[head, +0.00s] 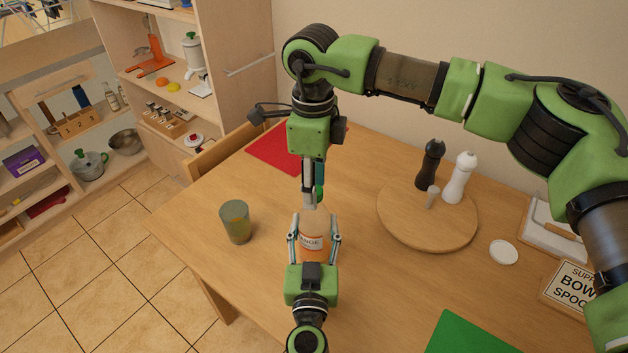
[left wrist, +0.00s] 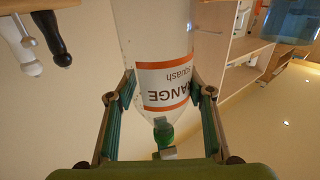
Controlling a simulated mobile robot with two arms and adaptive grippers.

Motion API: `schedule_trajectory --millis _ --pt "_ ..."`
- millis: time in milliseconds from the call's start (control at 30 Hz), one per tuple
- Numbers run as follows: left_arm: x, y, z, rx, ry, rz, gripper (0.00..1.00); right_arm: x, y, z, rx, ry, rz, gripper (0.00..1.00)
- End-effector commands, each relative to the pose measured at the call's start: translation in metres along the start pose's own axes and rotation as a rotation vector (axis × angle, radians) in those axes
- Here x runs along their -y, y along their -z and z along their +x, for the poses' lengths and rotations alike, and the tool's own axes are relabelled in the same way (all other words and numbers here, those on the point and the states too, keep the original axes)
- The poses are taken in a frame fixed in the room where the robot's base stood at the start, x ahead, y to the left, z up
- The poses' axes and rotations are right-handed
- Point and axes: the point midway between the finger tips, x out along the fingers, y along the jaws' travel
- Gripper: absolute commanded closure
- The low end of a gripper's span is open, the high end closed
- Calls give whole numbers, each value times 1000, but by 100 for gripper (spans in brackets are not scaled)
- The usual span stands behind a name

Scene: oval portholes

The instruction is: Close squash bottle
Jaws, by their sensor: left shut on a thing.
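The squash bottle (head: 312,243), clear with an orange-and-white label, stands upright above or on the wooden table. My left gripper (head: 314,240) is shut around its body from the near side. In the left wrist view the bottle (left wrist: 160,85) appears upside down between the two fingers. My right gripper (head: 312,203) points down right at the bottle's top. Its fingers hide the neck, and I cannot tell whether they grip anything. A small green piece (left wrist: 163,131) shows by the neck in the left wrist view; whether it is the cap or a finger pad is unclear.
A greenish tumbler (head: 236,222) stands left of the bottle. A round board (head: 400,225) with dark (head: 430,163) and white (head: 460,178) mills is to the right. A red mat (head: 272,150) lies behind, a green mat (head: 468,334) at front right. Shelves (head: 165,75) stand at left.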

Motion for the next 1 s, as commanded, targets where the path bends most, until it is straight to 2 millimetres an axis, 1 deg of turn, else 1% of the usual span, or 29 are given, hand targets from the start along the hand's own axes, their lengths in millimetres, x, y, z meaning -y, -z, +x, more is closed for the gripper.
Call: schedule_trajectory --millis 33,133,167,500,533,567,600,900,1000 --pt "0 -2 0 3 -1 -1 100 0 0 0 0 0 0 73" --pt "0 -2 0 3 -1 -1 100 0 0 0 0 0 0 99" --pt "0 -2 0 3 -1 -1 100 0 0 0 0 0 0 100" --pt "0 -2 0 3 -1 -2 100 0 0 0 0 -1 5 100" --pt "0 -2 0 3 -1 -2 100 0 0 0 0 -1 5 69" --pt "0 -2 0 3 -1 -2 100 0 0 0 0 -1 5 61" --pt "0 -2 0 3 -1 -2 100 0 0 0 0 -1 5 57" --pt "0 -2 0 3 -1 -1 100 0 0 0 0 0 5 57" --pt "0 -2 0 3 -1 -1 100 0 0 -6 1 1 5 57"
